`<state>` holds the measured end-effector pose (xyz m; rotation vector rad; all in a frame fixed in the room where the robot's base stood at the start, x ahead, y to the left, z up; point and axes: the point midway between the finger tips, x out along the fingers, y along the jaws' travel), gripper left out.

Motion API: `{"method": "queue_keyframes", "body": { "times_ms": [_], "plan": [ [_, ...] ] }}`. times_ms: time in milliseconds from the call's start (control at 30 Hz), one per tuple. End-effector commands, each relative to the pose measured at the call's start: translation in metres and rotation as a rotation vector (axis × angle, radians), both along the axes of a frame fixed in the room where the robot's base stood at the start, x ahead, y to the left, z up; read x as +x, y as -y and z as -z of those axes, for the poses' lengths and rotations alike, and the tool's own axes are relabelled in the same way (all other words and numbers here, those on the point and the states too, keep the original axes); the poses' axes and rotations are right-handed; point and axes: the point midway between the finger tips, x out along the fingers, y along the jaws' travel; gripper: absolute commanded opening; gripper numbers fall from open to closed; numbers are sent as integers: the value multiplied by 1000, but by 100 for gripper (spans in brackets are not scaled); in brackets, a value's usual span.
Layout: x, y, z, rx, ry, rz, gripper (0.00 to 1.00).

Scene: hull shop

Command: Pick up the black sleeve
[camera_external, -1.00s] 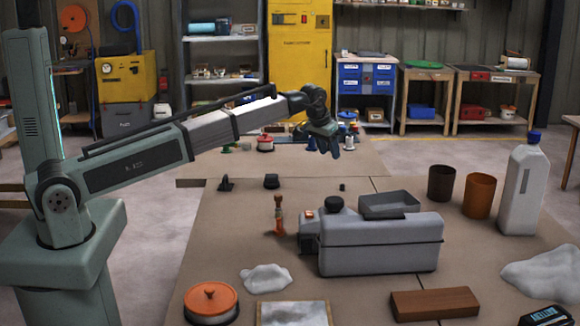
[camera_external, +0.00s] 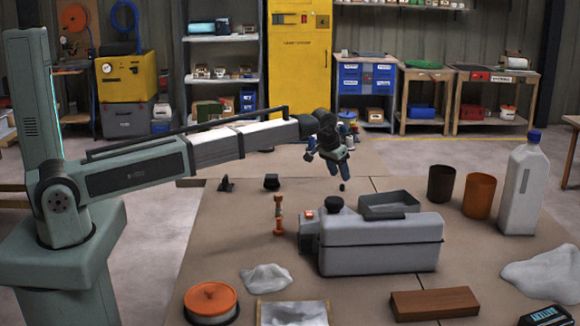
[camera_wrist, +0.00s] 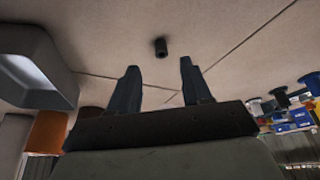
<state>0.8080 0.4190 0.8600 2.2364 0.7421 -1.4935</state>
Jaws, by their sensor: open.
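The black sleeve (camera_external: 343,187) is a small dark cylinder on the brown tabletop, behind the grey case. In the wrist view the sleeve (camera_wrist: 160,47) lies beyond the fingertips, roughly centred between them and apart from both. My gripper (camera_external: 325,167) is open and empty, tilted downward above the table near the sleeve. In the external view one finger comes close above the sleeve in the picture; the exact gap cannot be told. Both fingers of my gripper (camera_wrist: 158,64) show spread apart in the wrist view.
A grey case (camera_external: 380,257), an open grey tray (camera_external: 388,213) and an orange-and-brass fitting (camera_external: 278,215) stand in front of the sleeve. A dark cup (camera_external: 441,184), an orange cup (camera_external: 479,196) and a white bottle (camera_external: 522,185) stand right. The table around the sleeve is clear.

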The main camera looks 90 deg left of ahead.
Motion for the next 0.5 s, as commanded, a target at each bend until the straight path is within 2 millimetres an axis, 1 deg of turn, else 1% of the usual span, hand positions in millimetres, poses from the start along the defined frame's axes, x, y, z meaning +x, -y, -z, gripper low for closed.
{"method": "queue_keyframes", "body": {
  "times_ms": [300,400,500],
  "plan": [
    [11,-11,36,-2,-2,0,49],
    [14,-13,43,0,0,1,49],
    [14,-13,45,0,1,0,49]
  ]
}}
